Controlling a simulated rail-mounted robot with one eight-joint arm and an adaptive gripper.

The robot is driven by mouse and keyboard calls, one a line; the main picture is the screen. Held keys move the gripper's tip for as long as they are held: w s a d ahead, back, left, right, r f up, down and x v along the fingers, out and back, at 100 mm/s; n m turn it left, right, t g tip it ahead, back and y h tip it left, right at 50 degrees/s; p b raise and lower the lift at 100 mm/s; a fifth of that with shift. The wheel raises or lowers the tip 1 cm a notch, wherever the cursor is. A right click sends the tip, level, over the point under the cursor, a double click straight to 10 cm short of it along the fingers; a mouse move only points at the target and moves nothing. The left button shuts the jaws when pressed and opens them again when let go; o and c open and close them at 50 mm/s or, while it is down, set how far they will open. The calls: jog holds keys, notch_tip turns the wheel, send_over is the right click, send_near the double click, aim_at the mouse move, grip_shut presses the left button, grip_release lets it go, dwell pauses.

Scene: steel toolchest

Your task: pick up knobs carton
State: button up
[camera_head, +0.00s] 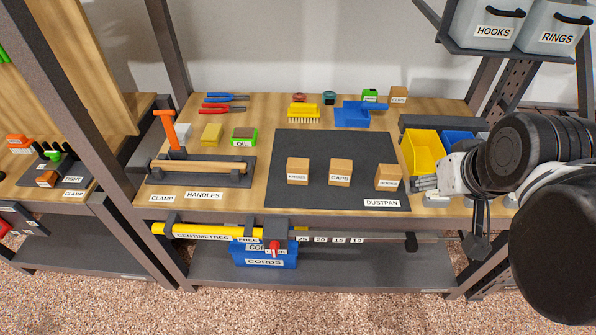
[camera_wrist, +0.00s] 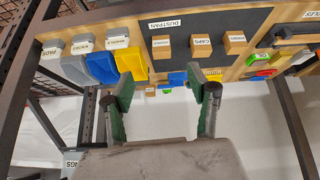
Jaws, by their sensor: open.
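Three brown cartons stand in a row on the dark mat (camera_head: 320,200). The left carton (camera_head: 298,171) has a small label that seems to read KNOBS, though it is blurred; it seems to be the right-hand one (camera_wrist: 235,42) in the wrist view. The middle carton (camera_head: 340,173) reads CAPS and also shows in the wrist view (camera_wrist: 201,46). The right carton's (camera_head: 389,177) label is hard to read. My gripper (camera_head: 424,184) is to the right of the right carton, apart from the left carton. In the wrist view its fingers (camera_wrist: 160,88) are spread and empty.
A yellow bin (camera_head: 424,152) and a blue bin (camera_head: 458,138) stand close to my arm. A blue dustpan (camera_head: 352,115), yellow brush (camera_head: 304,113) and smaller carton (camera_head: 398,95) lie behind the mat. A handle rack (camera_head: 200,170) is left. Bare mat surrounds the cartons.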

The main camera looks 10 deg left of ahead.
jog(key=w+a+r+n+g, duration=0.1)
jog(key=w+a+n+g, duration=0.1)
jog(key=w+a+n, duration=0.5)
jog(key=n+g, duration=0.5)
jog(key=n, duration=0.5)
send_over(298, 173)
jog(key=w, duration=0.2)
jog(key=f, duration=1.1)
jog(key=shift+s+f, duration=0.25)
jog(key=shift+f, duration=0.1)
jog(key=shift+a+f, duration=0.2)
jog(key=shift+f, duration=0.4)
jog(key=f, duration=0.4)
jog(key=f+b, duration=0.1)
jog(key=f, duration=0.3)
jog(key=f+b, duration=0.1)
jog(key=f, duration=0.4)
jog(key=shift+w, duration=0.25)
jog(key=shift+d+r, duration=0.1)
jog(key=shift+c, duration=0.4)
jog(key=c, duration=1.2)
jog(key=shift+r, duration=0.1)
